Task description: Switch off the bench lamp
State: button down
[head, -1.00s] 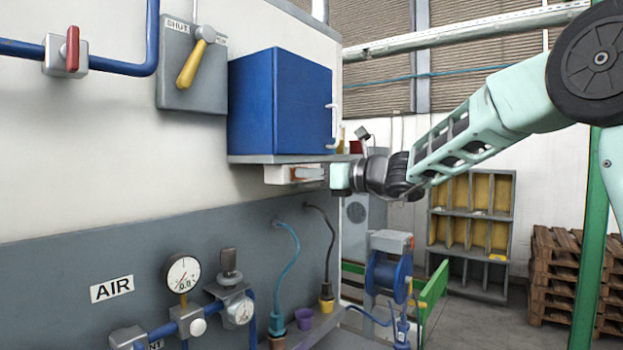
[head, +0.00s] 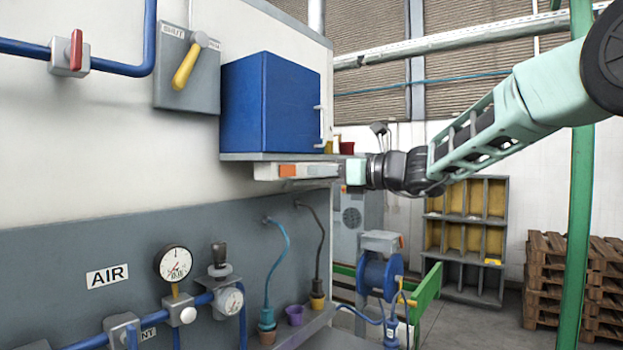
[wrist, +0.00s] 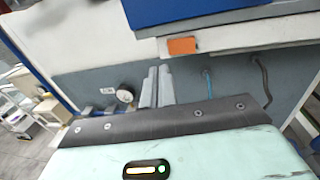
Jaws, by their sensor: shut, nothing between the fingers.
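The bench lamp (head: 268,171) is a pale bar fixed under the grey shelf. It carries an orange patch that looks like its switch (head: 288,171); this patch also shows in the wrist view (wrist: 182,45). I see no clear glow, so I cannot tell whether the lamp is lit. My gripper (head: 308,170) reaches in from the right, close to the lamp's front in the head view. In the wrist view, its two grey fingers (wrist: 156,72) lie together and empty, with tips below and left of the orange patch. Contact with the lamp does not show.
A blue cabinet (head: 270,103) stands on the shelf (head: 245,157) above the lamp. Below are a gauge (head: 173,263), blue pipes, hanging hoses (head: 278,260) and small pots. A hose reel (head: 380,275) and a green post (head: 580,200) stand right. The space in front of the panel looks open.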

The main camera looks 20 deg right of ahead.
jog(key=s+d+b, duration=0.2)
jog(key=s, duration=0.3)
jog(key=shift+s+d, duration=0.2)
jog(key=shift+d, duration=0.15)
jog(key=shift+f, duration=0.1)
jog(key=s+a+f+n+g+h+b, duration=0.1)
jog(key=s+a+f+n+g+h, duration=0.1)
jog(key=s+a+f+n+g, duration=0.65)
jog(key=s+a+f+n+g+h, duration=0.25)
jog(key=s+a+f+n, duration=0.55)
jog(key=f, duration=0.7)
jog(key=s+d+f+n+g+h, duration=0.1)
jog(key=s+d+f+n+h, duration=0.1)
jog(key=s+f+n+h, duration=0.2)
jog(key=s+d+f+n+h+b, duration=0.1)
jog(key=s+d+f+n+h, duration=0.2)
jog(key=s+f+n, duration=0.7)
jog(key=s+n, duration=0.4)
jog(key=shift+d+f+g+h, duration=0.2)
jog(key=shift+d+g+h, duration=0.05)
jog(key=shift+g+h, duration=0.15)
